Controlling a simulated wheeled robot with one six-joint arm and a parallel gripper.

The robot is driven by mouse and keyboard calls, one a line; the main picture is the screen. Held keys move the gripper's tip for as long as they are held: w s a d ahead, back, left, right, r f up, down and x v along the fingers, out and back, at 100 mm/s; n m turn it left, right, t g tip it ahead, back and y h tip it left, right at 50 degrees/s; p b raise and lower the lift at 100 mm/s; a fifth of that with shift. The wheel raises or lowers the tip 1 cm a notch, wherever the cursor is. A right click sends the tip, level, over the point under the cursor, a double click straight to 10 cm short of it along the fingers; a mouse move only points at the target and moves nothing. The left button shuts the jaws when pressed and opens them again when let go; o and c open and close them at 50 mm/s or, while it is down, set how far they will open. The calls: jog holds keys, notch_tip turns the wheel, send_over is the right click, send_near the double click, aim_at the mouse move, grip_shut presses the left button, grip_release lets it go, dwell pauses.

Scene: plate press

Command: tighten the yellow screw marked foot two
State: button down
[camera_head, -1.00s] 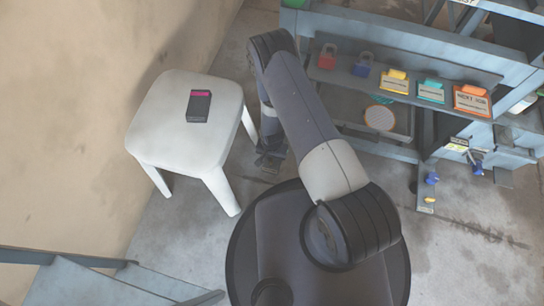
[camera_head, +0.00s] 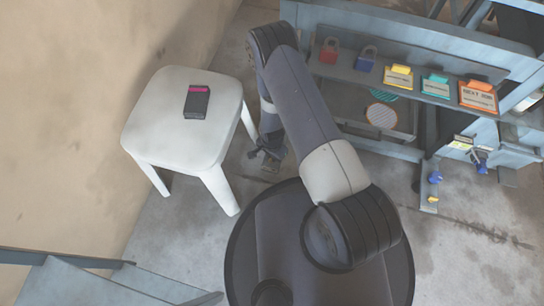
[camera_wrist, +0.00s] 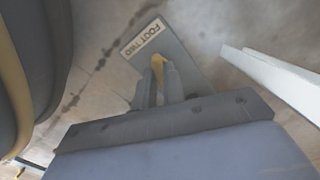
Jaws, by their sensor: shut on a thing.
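In the wrist view a grey foot plate (camera_wrist: 185,60) carries a pale label (camera_wrist: 143,38) reading FOOT TWO. The yellow screw (camera_wrist: 157,64) stands beside that label. My gripper (camera_wrist: 158,78) is shut on the yellow screw, with a finger on each side of it. The fingers hide the screw's lower part. In the head view my gripper (camera_head: 266,155) is low near the floor, between the stool and the press frame. The screw and its label cannot be made out there.
A white stool (camera_head: 150,130) with a dark device (camera_head: 197,102) stands left of my arm. A blue-grey frame (camera_head: 420,45) holds padlocks and coloured tags at upper right. Blue steps (camera_head: 90,285) lie at lower left. Bare concrete floor (camera_head: 470,260) shows at lower right.

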jog(key=m+b, duration=0.1)
jog(key=m, duration=0.2)
jog(key=shift+f+m+b, duration=0.1)
jog(key=shift+m+b, duration=0.25)
jog(key=shift+m, duration=0.05)
jog(key=m+b, duration=0.1)
jog(key=m, duration=0.2)
jog(key=shift+m, duration=0.3)
jog(key=m+b, duration=0.2)
jog(key=m, duration=0.4)
jog(key=c, duration=1.5)
grip_release()
notch_tip(320, 180, up, 11)
jog(key=p, duration=0.4)
